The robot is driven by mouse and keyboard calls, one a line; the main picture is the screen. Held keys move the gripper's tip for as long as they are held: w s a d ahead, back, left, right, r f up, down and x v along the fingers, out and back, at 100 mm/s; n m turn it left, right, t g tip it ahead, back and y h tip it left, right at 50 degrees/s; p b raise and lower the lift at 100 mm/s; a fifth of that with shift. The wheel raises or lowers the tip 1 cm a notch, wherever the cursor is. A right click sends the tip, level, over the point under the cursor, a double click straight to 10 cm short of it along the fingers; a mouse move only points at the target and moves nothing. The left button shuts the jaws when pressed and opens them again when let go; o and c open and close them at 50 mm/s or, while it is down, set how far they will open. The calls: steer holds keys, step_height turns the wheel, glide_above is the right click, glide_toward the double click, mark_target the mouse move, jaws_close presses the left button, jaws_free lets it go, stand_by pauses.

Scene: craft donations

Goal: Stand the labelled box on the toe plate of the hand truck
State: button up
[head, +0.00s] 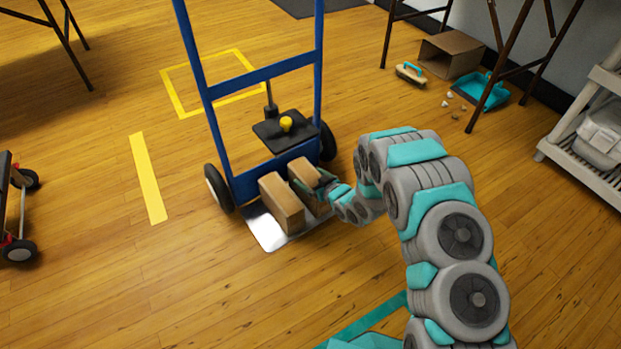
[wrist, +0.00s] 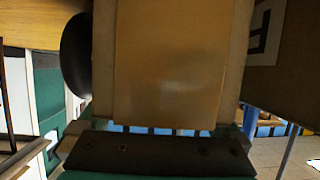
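The blue hand truck (head: 262,75) stands upright with its silver toe plate (head: 262,229) on the floor. Two brown boxes stand side by side on the plate, a left box (head: 282,203) and a right box (head: 304,172). My gripper (head: 325,183) is at the right box, with a dark finger by its upper right side. In the wrist view a brown box face (wrist: 175,60) fills the middle, above a dark finger bar (wrist: 155,153). A pale label with a black mark (wrist: 262,35) shows on a brown surface at the right; which box bears it is unclear. Finger contact is unclear.
Yellow floor tape (head: 148,178) lies left of the truck. A small cart (head: 15,210) stands at the left edge. An open carton (head: 450,54), brush (head: 411,73) and teal dustpan (head: 487,91) lie at the back right. The floor in front of the plate is clear.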

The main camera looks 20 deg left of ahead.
steer(key=shift+r, duration=0.1)
steer(key=p+v, duration=0.1)
steer(key=v, duration=1.1)
steer(key=shift+s, duration=0.1)
